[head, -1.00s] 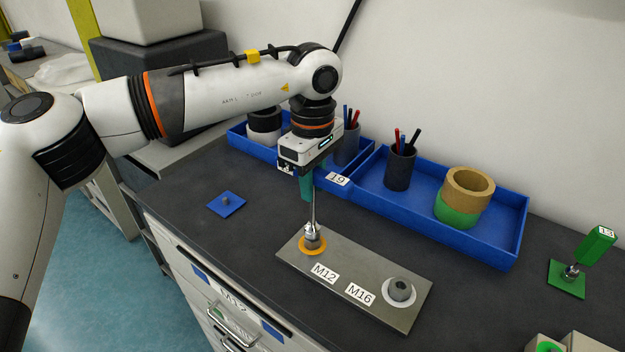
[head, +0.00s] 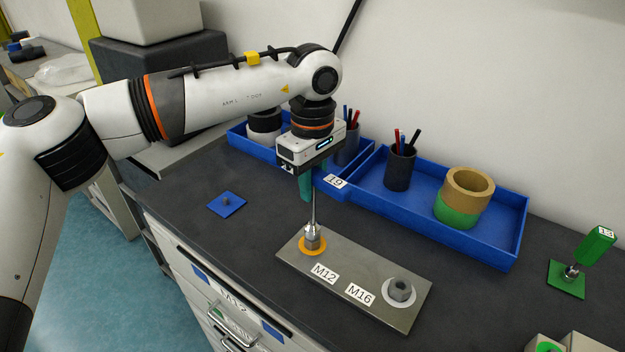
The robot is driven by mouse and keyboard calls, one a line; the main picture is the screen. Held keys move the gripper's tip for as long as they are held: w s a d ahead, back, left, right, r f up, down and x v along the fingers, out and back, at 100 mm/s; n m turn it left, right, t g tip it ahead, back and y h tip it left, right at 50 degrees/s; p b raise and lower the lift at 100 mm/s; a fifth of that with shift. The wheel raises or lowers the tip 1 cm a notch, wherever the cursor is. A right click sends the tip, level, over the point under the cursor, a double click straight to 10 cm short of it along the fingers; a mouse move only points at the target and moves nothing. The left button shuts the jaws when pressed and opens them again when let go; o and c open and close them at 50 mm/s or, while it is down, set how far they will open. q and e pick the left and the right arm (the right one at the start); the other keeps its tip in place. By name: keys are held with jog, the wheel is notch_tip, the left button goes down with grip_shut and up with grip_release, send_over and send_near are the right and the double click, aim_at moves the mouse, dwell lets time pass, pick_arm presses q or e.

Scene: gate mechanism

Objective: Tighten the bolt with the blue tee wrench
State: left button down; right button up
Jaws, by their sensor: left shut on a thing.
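My left gripper (head: 306,188) points down over the plate and is shut on the blue tee wrench (head: 334,187), whose handle carries a "19" label. The wrench's thin shaft stands nearly upright, its socket down over the bolt position marked M12 on the grey metal plate (head: 350,312). An orange ring (head: 312,250) shows around that spot. The bolt there is hidden by the socket, so I cannot tell how deep it sits. A second bolt (head: 400,290) with a pale washer stands uncovered at M16. My right gripper is out of view.
A green wrench (head: 597,246) labelled "13" leans on a green pad at the right. A blue pad (head: 227,203) with a small peg lies left of the plate. Blue trays (head: 500,246) with cups and rings line the wall. Boxes stand at the lower right corner.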

pick_arm(q)
jog(key=shift+s+f+m, duration=0.1)
jog(key=shift+f+m, duration=0.1)
jog(key=shift+m, duration=0.7)
jog(key=shift+r+p, duration=0.35)
jog(key=shift+r, duration=0.3)
jog(key=shift+r+p, duration=1.6)
jog(key=shift+r, duration=1.15)
jog(key=shift+f, duration=0.1)
jog(key=shift+a, duration=0.1)
